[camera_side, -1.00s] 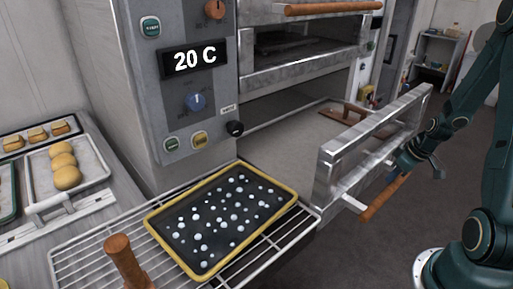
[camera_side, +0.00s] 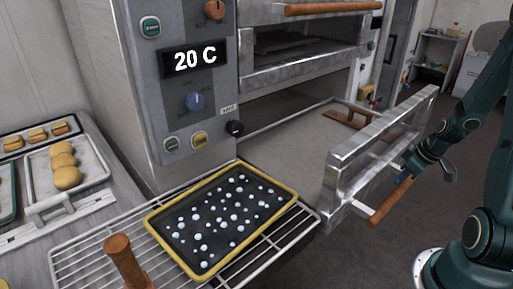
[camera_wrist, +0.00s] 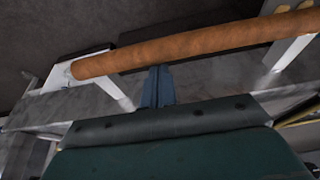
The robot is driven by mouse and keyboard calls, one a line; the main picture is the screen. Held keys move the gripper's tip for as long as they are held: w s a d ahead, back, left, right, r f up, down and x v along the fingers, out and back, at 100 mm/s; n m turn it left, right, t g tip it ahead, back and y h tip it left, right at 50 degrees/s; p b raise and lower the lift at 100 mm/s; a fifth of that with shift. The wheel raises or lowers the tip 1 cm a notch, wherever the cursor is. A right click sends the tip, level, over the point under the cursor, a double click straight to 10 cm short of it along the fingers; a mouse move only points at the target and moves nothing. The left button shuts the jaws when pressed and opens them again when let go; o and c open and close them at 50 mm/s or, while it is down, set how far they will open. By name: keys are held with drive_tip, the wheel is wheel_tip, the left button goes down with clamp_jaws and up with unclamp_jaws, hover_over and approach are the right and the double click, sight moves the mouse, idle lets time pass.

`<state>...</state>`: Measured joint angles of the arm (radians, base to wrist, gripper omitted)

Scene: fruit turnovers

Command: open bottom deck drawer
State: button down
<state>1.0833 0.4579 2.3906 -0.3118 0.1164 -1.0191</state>
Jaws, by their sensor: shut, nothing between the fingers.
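The bottom deck drawer (camera_side: 300,130) stands pulled out from the oven, its metal front (camera_side: 375,150) well clear of the oven face. Its wooden bar handle (camera_side: 388,203) is on brackets on the outer side. In the wrist view the handle (camera_wrist: 200,44) crosses the upper part of the picture. My gripper (camera_wrist: 158,72) is shut and empty, with its fingertips at the handle's edge; I cannot tell whether they touch it. In the side view my gripper (camera_side: 412,168) is at the drawer front near the handle, its fingertips partly hidden.
A yellow-rimmed tray (camera_side: 152,217) lies on a wire rack (camera_side: 70,262) left of the drawer. A wooden-handled thing (camera_side: 345,118) lies inside the drawer. The upper deck (camera_side: 300,70) is above. Floor (camera_side: 370,260) right of the drawer looks clear.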

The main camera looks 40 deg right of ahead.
drive_tip(key=shift+s+r, duration=0.2)
drive_tip(key=shift+r, duration=0.4)
wheel_tip(320, 180, up, 8)
drive_tip(key=shift+s, duration=0.15)
drive_tip(key=shift+a+r, duration=0.1)
drive_tip(key=a+r, duration=0.6)
drive_tip(key=a, duration=0.4)
drive_tip(key=a+r, duration=0.6)
drive_tip(key=a, duration=0.4)
drive_tip(key=s+a+r+t, duration=0.1)
drive_tip(key=s+a+r, duration=0.2)
drive_tip(key=a, duration=0.3)
drive_tip(key=shift+s+t, duration=0.3)
drive_tip(key=shift+s, duration=0.4)
idle(1.4)
